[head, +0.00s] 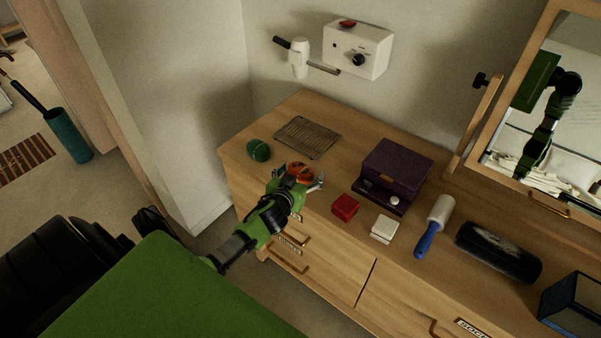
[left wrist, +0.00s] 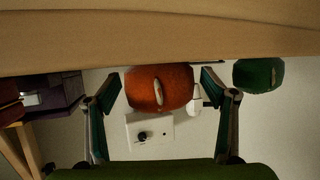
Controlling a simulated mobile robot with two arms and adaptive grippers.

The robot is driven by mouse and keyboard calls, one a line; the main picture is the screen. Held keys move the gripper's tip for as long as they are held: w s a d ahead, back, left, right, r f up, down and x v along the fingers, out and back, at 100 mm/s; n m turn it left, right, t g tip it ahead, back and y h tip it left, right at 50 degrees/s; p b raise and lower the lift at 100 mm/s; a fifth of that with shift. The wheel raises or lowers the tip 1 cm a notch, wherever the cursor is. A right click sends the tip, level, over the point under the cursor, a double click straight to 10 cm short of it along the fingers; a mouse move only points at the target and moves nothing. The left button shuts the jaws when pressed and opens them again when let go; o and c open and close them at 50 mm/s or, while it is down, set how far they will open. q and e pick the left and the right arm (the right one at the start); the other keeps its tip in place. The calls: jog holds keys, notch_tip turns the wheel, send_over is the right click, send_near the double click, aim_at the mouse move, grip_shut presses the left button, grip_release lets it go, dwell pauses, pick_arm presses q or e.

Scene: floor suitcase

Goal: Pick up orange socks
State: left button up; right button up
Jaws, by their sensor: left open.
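The orange socks (head: 300,172), a rounded bundle, lie on the dresser top near its front edge. My left gripper (head: 302,182) is at that edge, open, its fingers pointing at the bundle. In the left wrist view, which is upside down, the orange socks (left wrist: 159,88) appear between the two spread fingers (left wrist: 160,90). I cannot tell whether either finger touches them. The gripper hides part of the bundle in the head view. My right gripper is not in view.
A green bundle (head: 258,150) and a wire rack (head: 307,137) lie behind the socks. A red box (head: 345,206), a white box (head: 384,228) and a purple box (head: 398,165) stand to the right. Drawer handles (head: 293,240) stick out below. A mirror (head: 545,110) stands far right.

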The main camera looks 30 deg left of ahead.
pick_arm(q)
jog(key=c, duration=1.2)
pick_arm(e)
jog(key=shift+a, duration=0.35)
pick_arm(q)
jog(key=shift+r, duration=0.1)
